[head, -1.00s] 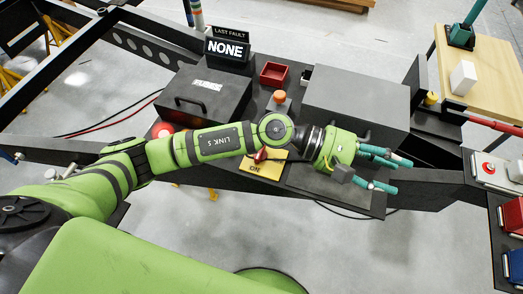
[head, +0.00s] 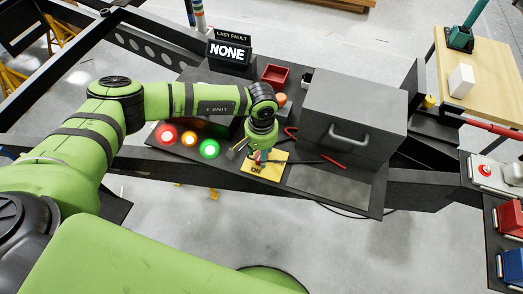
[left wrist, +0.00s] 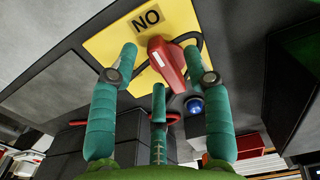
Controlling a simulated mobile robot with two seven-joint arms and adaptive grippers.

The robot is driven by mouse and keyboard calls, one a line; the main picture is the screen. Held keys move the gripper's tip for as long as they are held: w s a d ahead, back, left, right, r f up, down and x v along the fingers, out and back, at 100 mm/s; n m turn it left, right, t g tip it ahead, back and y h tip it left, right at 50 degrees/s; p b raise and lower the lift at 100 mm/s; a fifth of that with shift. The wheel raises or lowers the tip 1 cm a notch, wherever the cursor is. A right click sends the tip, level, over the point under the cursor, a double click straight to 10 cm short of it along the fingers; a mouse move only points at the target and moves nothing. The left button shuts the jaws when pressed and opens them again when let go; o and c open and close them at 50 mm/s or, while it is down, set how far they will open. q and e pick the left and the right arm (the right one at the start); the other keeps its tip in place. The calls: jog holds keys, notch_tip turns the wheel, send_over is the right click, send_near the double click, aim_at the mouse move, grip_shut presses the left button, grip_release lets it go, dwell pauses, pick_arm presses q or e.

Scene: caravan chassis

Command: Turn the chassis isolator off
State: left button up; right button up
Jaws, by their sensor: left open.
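The chassis isolator is a red handle (left wrist: 166,62) on a yellow plate (left wrist: 105,47). In the left wrist view, a label (left wrist: 148,18) on the plate reads ON upside down. In the head view the yellow plate (head: 270,170) lies on the dark bench, its ON label showing. My left gripper (head: 254,158) points down over the plate and hides most of the handle there. In the left wrist view my left gripper (left wrist: 160,60) is open, with teal fingers on both sides of the handle and a third finger below. I cannot tell whether any finger touches it.
Red (head: 166,134), amber (head: 189,138) and green (head: 209,149) lamps glow left of the plate. A grey case (head: 355,110) stands to the right, behind a red-handled tool (head: 333,162). A blue button (left wrist: 194,106) is close to the isolator. A display (head: 230,51) reads NONE.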

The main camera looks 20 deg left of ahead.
pick_arm(q)
jog(key=shift+f, duration=0.5)
grip_shut()
